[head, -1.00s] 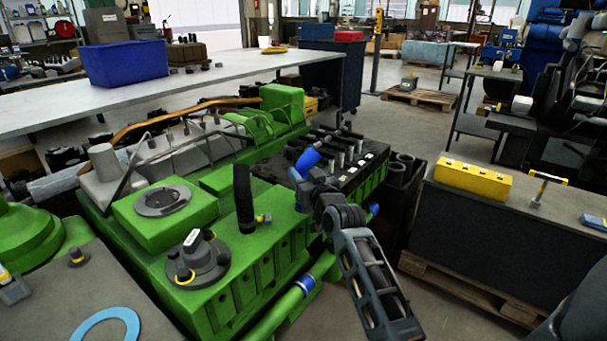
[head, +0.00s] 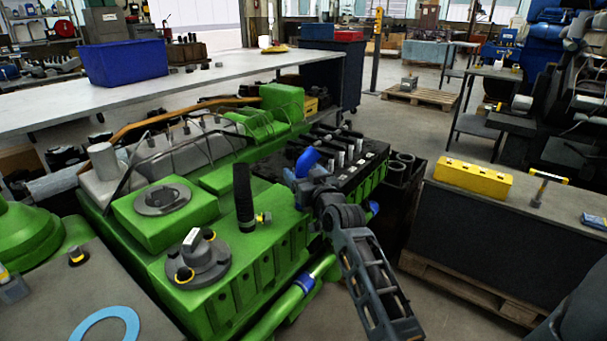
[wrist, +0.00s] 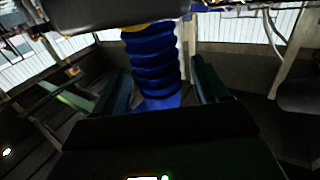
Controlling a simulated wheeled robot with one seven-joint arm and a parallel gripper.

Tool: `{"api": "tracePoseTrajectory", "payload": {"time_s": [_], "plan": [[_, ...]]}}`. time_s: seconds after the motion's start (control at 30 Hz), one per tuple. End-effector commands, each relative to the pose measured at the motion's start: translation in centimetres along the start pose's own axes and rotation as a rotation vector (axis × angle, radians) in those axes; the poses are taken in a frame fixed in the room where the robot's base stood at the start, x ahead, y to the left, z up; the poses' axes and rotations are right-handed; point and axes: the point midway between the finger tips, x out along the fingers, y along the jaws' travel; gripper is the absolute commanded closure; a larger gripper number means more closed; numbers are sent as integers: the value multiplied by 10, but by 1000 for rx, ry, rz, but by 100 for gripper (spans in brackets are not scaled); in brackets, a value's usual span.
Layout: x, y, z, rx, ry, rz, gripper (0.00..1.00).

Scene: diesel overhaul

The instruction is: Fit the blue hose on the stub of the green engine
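The green engine (head: 262,240) fills the middle of the head view. The blue hose (head: 306,162) sticks up at the end of my gripper (head: 305,184), in front of the black cylinder-head area. In the wrist view the ribbed blue hose (wrist: 152,62) stands between the two dark fingers of my gripper (wrist: 160,88), which appear shut on its lower part. Its far end runs out at the top of that view. A pipe with a blue collar (head: 305,283) lies along the engine's near side. I cannot tell for sure which part is the stub.
A black upright hose (head: 243,195) with a yellow clamp stands on the engine left of my gripper. A grey bench with a yellow block (head: 473,179) is at right. A long table with a blue bin (head: 124,62) is behind. Open floor lies between the benches.

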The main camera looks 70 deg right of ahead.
Motion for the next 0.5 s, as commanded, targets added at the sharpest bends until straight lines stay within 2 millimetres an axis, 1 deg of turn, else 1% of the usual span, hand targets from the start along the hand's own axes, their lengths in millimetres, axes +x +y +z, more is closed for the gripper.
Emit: {"api": "tracePoseTrajectory", "payload": {"time_s": [0.27,0.37,0.5], "plan": [[-2,0,0,0,-1,0,26],[-11,0,0,0,-1,-1,26],[-32,0,1,-2,-1,-1,26]]}}
